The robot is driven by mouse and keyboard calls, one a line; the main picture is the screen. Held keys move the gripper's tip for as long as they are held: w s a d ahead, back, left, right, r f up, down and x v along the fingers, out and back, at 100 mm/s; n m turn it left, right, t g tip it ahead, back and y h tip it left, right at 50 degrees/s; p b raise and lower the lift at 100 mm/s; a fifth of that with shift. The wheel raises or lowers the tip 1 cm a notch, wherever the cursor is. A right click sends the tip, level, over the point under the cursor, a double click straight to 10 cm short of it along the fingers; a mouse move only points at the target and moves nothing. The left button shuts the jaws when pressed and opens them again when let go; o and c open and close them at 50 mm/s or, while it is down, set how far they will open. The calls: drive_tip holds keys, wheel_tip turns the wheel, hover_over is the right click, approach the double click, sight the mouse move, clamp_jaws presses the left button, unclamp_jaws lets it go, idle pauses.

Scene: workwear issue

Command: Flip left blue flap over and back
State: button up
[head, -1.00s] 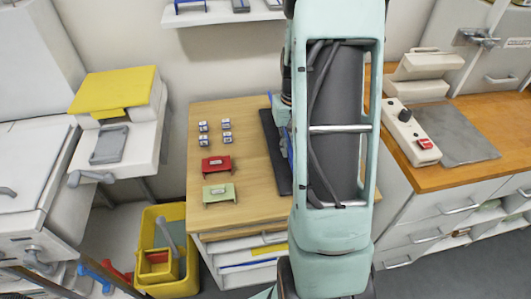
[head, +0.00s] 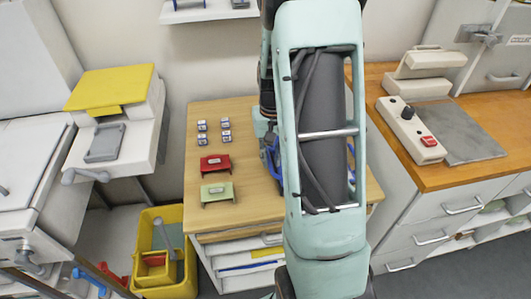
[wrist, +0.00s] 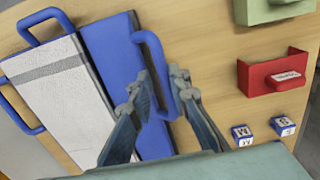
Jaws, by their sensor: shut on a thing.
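In the wrist view a blue flap (wrist: 115,60) with a looped blue handle (wrist: 166,75) lies beside a white panel (wrist: 65,95) with a grey stripe. My gripper (wrist: 160,88) is shut on this flap's handle, with one finger on each side of it. A second blue handle (wrist: 42,20) and a third (wrist: 14,112) show at the panel's far edges. In the head view only bits of blue (head: 271,155) show beside my arm, which hides most of the flaps and my fingertips.
A red holder (head: 215,164), a green holder (head: 217,193) and several small labelled blocks (head: 202,126) stand on the wooden table (head: 235,115), left of my arm. A yellow bin (head: 155,285) stands on the floor. A counter with a switch box (head: 410,128) is at the right.

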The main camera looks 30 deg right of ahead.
sight(271, 176)
drive_tip(key=shift+w+a+f, duration=0.15)
drive_tip(key=shift+w+f, duration=0.1)
drive_tip(key=shift+f, duration=0.3)
clamp_jaws()
drive_tip(key=shift+c, duration=1)
unclamp_jaws()
wheel_tip(271, 176, down, 2)
drive_tip(key=shift+b, duration=0.95)
drive_tip(key=shift+o, duration=0.6)
drive_tip(key=shift+s+f+b, duration=0.2)
drive_tip(key=shift+f+b, duration=0.75)
drive_tip(key=shift+f, duration=0.2)
drive_tip(key=o, duration=0.4)
drive_tip(key=shift+r, duration=0.1)
wheel_tip(271, 176, up, 8)
drive_tip(key=p, duration=0.6)
drive_tip(key=shift+a, duration=0.1)
drive_tip(key=shift+w, duration=0.1)
